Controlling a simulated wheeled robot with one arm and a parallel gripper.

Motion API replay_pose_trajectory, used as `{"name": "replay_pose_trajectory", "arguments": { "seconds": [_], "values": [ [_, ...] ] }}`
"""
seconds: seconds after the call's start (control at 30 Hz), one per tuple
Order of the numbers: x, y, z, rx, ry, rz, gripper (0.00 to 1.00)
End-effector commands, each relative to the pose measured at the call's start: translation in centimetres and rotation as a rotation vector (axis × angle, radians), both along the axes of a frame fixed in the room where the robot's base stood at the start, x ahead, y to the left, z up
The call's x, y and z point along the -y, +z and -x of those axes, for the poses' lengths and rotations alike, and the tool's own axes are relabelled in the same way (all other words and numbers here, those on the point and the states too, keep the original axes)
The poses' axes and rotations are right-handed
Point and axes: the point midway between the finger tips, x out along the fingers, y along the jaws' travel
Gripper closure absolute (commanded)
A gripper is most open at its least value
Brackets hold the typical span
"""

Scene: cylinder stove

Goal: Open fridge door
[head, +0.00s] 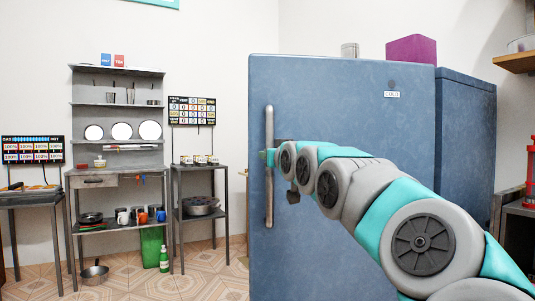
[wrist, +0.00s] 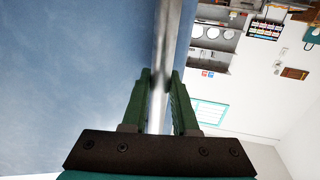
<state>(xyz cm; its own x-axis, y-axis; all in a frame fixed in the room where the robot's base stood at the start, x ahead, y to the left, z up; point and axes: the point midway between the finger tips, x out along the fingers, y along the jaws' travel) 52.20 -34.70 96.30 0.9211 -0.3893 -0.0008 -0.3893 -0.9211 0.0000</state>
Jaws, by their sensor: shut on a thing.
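The blue fridge door (head: 345,100) fills the middle of the head view and appears closed. A long vertical metal handle (head: 269,205) runs along its left side. My gripper (head: 270,157) is at the upper middle of the handle, with my arm reaching in from the lower right. In the wrist view the gripper's green fingers (wrist: 160,100) stand on both sides of the metal handle (wrist: 160,60) and are shut on it. The fridge door (wrist: 70,70) lies to the left of the handle there. My arm hides part of the door's lower right.
A purple box (head: 411,50) sits on top. Left of the fridge are a metal side table (head: 205,168) and a shelf unit (head: 118,104). The tiled floor (head: 208,275) front left is mostly open.

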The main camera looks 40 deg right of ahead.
Motion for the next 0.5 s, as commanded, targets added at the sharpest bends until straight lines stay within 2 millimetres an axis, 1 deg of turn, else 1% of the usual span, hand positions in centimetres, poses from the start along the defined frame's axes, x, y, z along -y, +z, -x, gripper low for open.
{"name": "replay_pose_trajectory", "arguments": {
  "seconds": [0.03, 0.2, 0.37, 0.5],
  "values": [
    [-0.7, 0.5, 1.1, 0.009, 0.023, -0.002, 1.0],
    [-2.1, 0.4, 4.4, 0.012, 0.094, -0.002, 1.0],
    [-3.4, 0.4, 7.7, 0.011, 0.16, 0.001, 1.0],
    [-4.2, 0.4, 10.7, 0.014, 0.219, 0.001, 1.0]
  ]
}}
